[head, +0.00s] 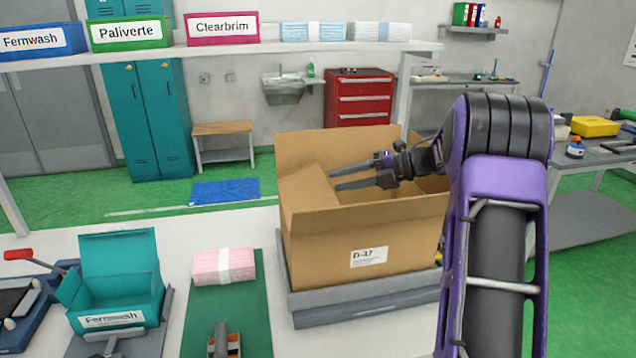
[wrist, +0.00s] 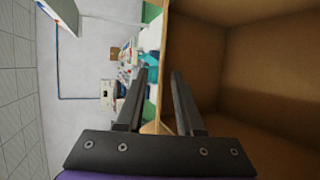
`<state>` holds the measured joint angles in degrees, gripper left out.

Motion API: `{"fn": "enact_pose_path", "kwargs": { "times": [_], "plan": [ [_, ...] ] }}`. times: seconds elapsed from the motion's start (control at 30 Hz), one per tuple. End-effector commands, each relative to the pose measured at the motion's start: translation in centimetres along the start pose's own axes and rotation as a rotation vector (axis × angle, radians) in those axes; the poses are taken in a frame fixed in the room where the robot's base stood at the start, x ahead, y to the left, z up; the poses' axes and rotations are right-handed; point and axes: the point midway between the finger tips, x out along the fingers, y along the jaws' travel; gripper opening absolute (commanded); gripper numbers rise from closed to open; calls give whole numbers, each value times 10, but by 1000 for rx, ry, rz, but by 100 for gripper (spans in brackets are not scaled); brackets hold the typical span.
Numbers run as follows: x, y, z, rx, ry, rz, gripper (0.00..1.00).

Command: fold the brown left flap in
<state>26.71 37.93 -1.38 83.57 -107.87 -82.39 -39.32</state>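The brown cardboard box (head: 320,255), labelled D-37, stands open with its rear flap (head: 330,150) upright. Its left flap (head: 305,193) shows as a plain panel at the left side; I cannot tell its exact tilt. My gripper (head: 335,180) reaches in from the right over the box opening, fingers pointing left toward this flap. The fingers are apart with nothing between them. In the wrist view my gripper (wrist: 160,78) has one finger in front of the brown interior (wrist: 240,70) and the other against the room beyond the cardboard edge. Contact with the flap cannot be told.
The box stands on a grey platform (head: 360,310) on the white table. To its left are a pink bundle (head: 224,266) on a green mat and a small teal open box (head: 115,290). A shelf with labelled bins (head: 130,32) crosses behind, above the box.

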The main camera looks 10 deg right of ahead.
Motion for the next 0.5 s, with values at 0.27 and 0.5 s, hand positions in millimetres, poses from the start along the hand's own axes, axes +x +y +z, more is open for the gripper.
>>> {"fn": "enact_pose_path", "kwargs": {
  "times": [0.27, 0.5],
  "plan": [
    [18, -2, -3, -13, 20, -6, 36],
    [56, -3, -3, -12, 18, -6, 36]
  ]
}}
